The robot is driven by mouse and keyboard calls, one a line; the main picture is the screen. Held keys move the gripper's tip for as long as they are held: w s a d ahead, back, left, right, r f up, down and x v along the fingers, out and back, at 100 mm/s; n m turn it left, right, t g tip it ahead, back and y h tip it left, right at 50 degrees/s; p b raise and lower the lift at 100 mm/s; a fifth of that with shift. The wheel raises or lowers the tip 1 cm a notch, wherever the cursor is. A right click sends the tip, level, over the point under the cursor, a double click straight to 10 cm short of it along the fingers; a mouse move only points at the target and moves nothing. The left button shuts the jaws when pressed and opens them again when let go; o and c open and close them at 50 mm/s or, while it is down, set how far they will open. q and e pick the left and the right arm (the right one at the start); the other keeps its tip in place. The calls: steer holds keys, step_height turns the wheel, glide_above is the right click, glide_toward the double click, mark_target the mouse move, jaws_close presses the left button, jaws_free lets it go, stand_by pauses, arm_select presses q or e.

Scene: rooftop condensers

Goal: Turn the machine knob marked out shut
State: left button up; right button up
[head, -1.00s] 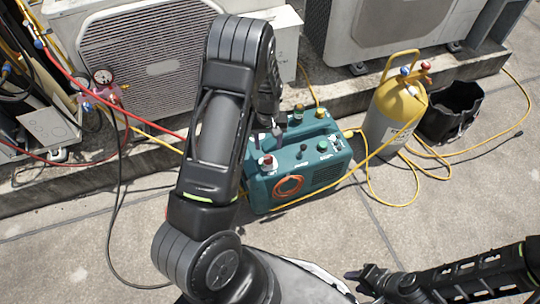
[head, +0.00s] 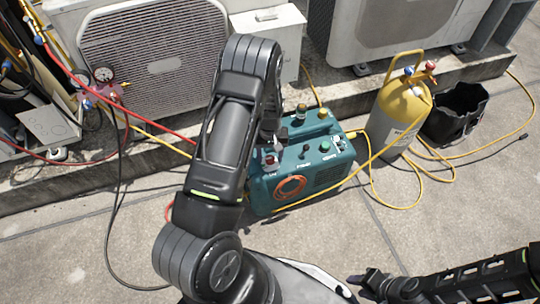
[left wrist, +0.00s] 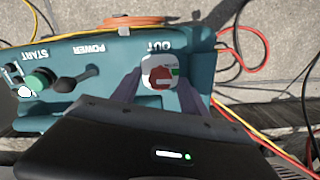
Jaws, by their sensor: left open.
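The teal machine (head: 312,178) stands on the concrete floor in the head view. The knob also shows in the head view (head: 269,161), partly behind my arm. My left gripper (left wrist: 158,88) is open, with one finger on each side of the knob; contact cannot be told. START and POWER controls (left wrist: 85,80) lie to the left in the wrist view. My right gripper (head: 366,284) is low in the head view, away from the machine; its jaws are unclear.
A yellow and grey cylinder (head: 400,112) and a black bucket (head: 455,114) stand right of the machine. Yellow hoses (head: 400,205) loop over the floor. Condensers (head: 155,60) stand behind. A gauge set (head: 103,88) with red and yellow hoses is at left.

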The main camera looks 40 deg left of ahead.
arm_select(q)
steer(key=shift+c, duration=0.5)
jaws_close()
